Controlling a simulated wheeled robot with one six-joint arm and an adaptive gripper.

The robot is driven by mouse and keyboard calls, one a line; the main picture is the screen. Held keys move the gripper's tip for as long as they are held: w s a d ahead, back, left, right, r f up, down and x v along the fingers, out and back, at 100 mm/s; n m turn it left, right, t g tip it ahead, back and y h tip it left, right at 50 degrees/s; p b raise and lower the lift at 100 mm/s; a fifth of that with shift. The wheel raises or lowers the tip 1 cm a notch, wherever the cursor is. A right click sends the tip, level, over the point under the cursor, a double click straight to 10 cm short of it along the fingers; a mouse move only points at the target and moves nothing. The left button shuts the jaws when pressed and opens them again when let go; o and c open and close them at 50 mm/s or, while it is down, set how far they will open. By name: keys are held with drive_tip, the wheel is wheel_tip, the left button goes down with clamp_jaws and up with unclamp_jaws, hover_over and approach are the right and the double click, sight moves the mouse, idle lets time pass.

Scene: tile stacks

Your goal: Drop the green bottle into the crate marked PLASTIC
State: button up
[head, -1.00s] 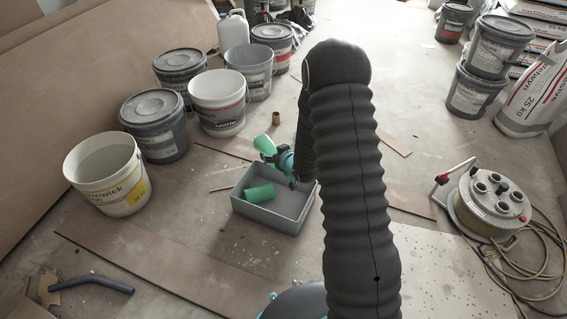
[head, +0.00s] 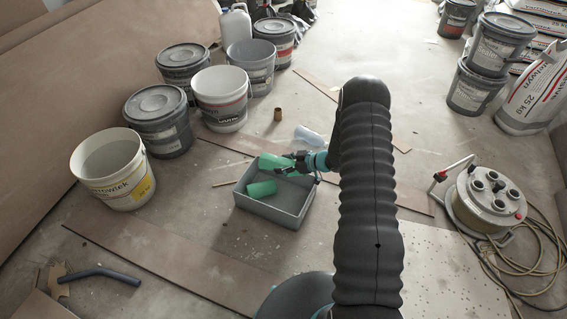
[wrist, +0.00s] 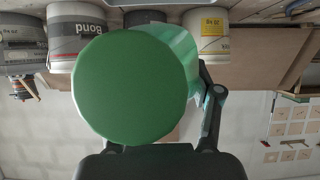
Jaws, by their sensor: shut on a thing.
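My gripper (head: 297,162) is shut on a green bottle (head: 273,162) and holds it lying nearly level over the back of a grey crate (head: 270,213). In the wrist view the bottle's round dark green end (wrist: 130,88) fills the middle, with a paler green part behind it. A finger of my gripper (wrist: 212,108) shows to its right. Another green cylinder (head: 262,189) lies inside the crate at its left. No marking on the crate can be read.
A pale clear bottle (head: 309,137) lies on the floor behind the crate. A small brown cylinder (head: 278,114) stands farther back. Buckets, including a white one (head: 113,172), line the left. A cable reel (head: 486,200) stands at the right. A board (head: 165,262) lies in front.

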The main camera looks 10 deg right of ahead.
drive_tip(key=shift+f+b, duration=1.55)
drive_tip(key=shift+f, duration=1.15)
drive_tip(key=o, duration=1.1)
drive_tip(key=shift+c, duration=0.2)
drive_tip(key=shift+d, duration=0.1)
drive_tip(key=v, duration=1.2)
